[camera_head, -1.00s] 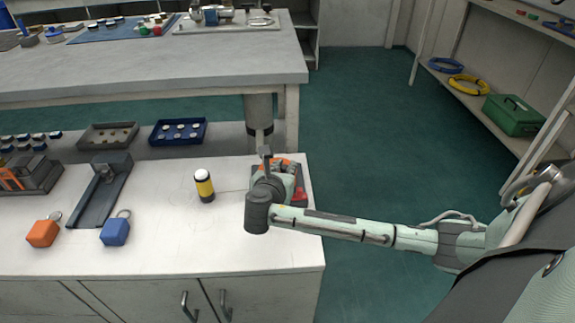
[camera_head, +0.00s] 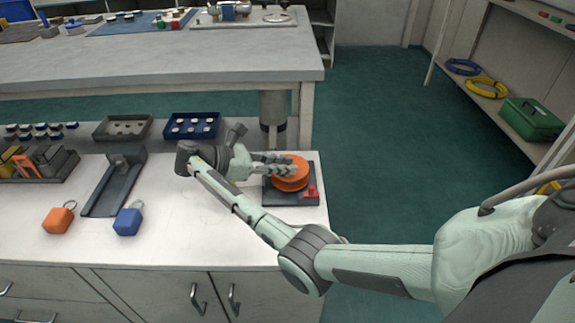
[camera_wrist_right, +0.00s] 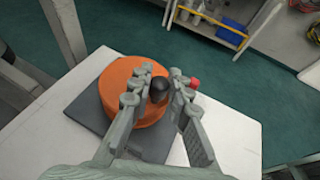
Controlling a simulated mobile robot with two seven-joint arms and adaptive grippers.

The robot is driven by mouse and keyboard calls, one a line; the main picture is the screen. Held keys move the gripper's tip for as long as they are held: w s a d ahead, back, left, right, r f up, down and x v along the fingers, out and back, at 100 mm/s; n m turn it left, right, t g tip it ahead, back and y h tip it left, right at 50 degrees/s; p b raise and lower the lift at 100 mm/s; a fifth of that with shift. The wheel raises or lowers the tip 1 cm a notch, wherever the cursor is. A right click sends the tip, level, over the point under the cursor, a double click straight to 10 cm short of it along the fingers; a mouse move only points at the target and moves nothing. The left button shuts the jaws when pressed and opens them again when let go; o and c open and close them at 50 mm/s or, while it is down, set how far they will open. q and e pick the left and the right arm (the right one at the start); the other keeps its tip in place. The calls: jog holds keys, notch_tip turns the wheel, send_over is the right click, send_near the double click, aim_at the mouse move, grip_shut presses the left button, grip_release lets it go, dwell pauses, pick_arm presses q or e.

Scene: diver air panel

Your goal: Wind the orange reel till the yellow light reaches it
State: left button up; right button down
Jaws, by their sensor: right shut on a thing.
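The orange reel (camera_head: 291,180) sits on a dark base plate (camera_head: 280,198) at the right end of the white counter. It also shows in the right wrist view (camera_wrist_right: 117,85). My right gripper (camera_head: 288,166) reaches across the reel's top from the left. In the wrist view its fingers (camera_wrist_right: 160,80) are shut on the reel's dark upright knob (camera_wrist_right: 159,88). The yellow light is not visible now; my right wrist and forearm cover the counter where it stood earlier. My left gripper is out of view.
A red part (camera_head: 311,190) sits on the base plate's right side, close to the fingers. An orange block (camera_head: 58,220) and a blue block (camera_head: 127,222) with rings lie at left. A dark channel-shaped holder (camera_head: 112,190) and a blue tray (camera_head: 191,126) stand behind.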

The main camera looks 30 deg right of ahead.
jog(key=shift+w+a+r+m+g+y, duration=0.1)
jog(key=shift+w+m+g+y, duration=0.15)
jog(key=shift+m+g, duration=0.4)
jog(key=shift+w+m+g+y, duration=0.15)
jog(key=shift+m+g+y, duration=0.1)
jog(key=shift+m+g, duration=0.4)
jog(key=shift+w+m+g, duration=0.1)
jog(key=shift+m+g, duration=0.2)
jog(key=shift+m+g, duration=0.3)
jog(key=c, duration=1.4)
grip_release()
jog(key=shift+c, duration=0.2)
